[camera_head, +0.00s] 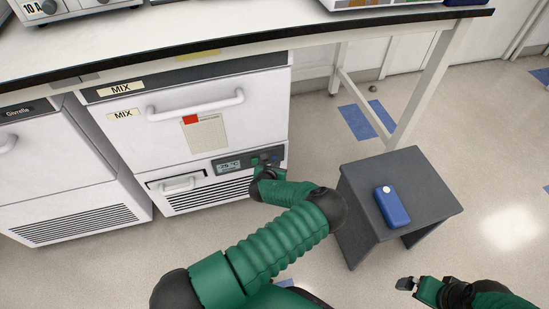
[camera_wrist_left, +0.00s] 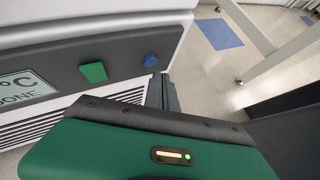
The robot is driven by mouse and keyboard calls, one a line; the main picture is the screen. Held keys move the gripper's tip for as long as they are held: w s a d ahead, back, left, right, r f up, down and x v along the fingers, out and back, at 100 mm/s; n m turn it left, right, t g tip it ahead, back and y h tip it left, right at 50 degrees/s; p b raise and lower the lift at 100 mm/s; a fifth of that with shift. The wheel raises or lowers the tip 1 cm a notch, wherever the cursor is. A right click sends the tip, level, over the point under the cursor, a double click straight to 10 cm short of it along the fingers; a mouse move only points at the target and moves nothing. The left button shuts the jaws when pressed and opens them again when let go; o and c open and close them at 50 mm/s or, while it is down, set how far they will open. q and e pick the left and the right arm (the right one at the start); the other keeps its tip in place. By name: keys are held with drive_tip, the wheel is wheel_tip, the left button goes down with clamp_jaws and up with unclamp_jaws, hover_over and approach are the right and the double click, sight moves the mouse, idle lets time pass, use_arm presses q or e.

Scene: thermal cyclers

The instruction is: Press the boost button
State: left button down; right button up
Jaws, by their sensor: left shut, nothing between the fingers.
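The freezer's dark control panel (camera_head: 210,160) has a lit display (camera_head: 229,166) reading about -20 °C. In the left wrist view the panel carries a green square button (camera_wrist_left: 94,72) and a blue round button (camera_wrist_left: 150,61). No boost label is legible on either. My left gripper (camera_head: 266,168) is at the panel's right end, shut and empty; it partly hides that end in the head view. In the left wrist view its dark fingers (camera_wrist_left: 162,92) are just below and right of the blue button; contact cannot be told. My right gripper (camera_head: 406,284) is low at the right, away from the freezer.
The white freezer (camera_head: 165,135) with MIX labels stands under the bench (camera_head: 220,45), beside another white unit (camera_head: 45,165). A dark grey stool (camera_head: 430,190) holding a blue object (camera_head: 393,207) stands right of my left arm. Open floor lies farther right.

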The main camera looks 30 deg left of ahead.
use_arm(q)
drive_tip(key=shift+w+a, duration=0.1)
drive_tip(key=shift+a, duration=0.05)
drive_tip(key=shift+w+a, duration=0.15)
drive_tip(key=shift+w+a+r, duration=0.1)
drive_tip(key=shift+w+a, duration=0.15)
drive_tip(key=shift+a, duration=0.1)
idle(0.6)
drive_tip(key=shift+s+d, duration=0.1)
drive_tip(key=shift+d, duration=0.05)
drive_tip(key=shift+s+d, duration=0.4)
drive_tip(key=shift+d, duration=0.1)
